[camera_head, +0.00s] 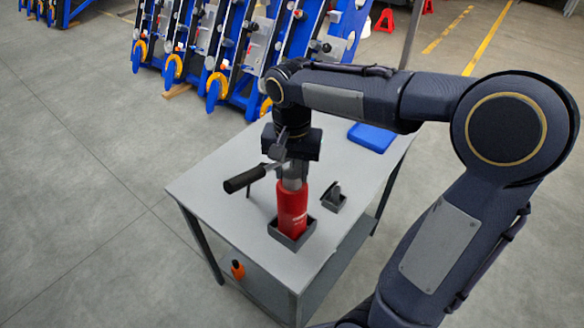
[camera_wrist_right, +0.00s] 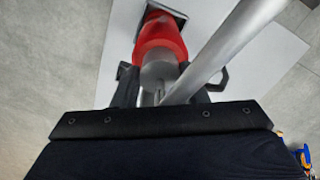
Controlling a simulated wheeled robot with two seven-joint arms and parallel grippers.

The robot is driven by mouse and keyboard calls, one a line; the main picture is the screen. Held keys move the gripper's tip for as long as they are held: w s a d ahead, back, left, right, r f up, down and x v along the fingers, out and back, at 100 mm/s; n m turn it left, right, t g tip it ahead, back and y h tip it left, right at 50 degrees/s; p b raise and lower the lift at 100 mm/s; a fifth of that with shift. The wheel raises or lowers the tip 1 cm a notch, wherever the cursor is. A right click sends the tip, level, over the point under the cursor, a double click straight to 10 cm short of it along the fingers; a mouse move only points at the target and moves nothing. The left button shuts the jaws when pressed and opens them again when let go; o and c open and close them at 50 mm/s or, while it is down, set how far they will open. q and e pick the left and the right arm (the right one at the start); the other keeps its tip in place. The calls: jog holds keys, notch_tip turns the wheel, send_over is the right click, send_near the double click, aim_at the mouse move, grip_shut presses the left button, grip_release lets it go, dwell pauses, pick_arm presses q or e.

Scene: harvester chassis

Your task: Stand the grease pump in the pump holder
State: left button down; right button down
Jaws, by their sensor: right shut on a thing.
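The grease pump (camera_head: 291,207) is a red cylinder with a grey metal top and a lever with a black handle (camera_head: 243,180) reaching left. It stands upright, its lower end within the dark square pump holder (camera_head: 293,237) on the grey table. Whether it rests on the holder's floor is hidden. My right gripper (camera_head: 292,165) comes from above and is shut on the pump's metal top. The right wrist view shows the red body (camera_wrist_right: 160,38), the grey lever bar and part of the dark holder (camera_wrist_right: 167,12) beyond. My left gripper is out of view.
A small dark bracket (camera_head: 334,198) stands on the table (camera_head: 225,207) right of the holder. A blue flat item (camera_head: 371,137) lies at the back right. An orange object (camera_head: 237,269) is on the lower shelf. Blue racks (camera_head: 225,55) stand behind.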

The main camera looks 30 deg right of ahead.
jog(key=shift+f, duration=0.2)
jog(key=c, duration=0.9)
grip_release()
jog(key=shift+o, duration=0.7)
jog(key=shift+f, duration=0.15)
notch_tip(320, 180, up, 8)
jog(key=shift+r, duration=0.1)
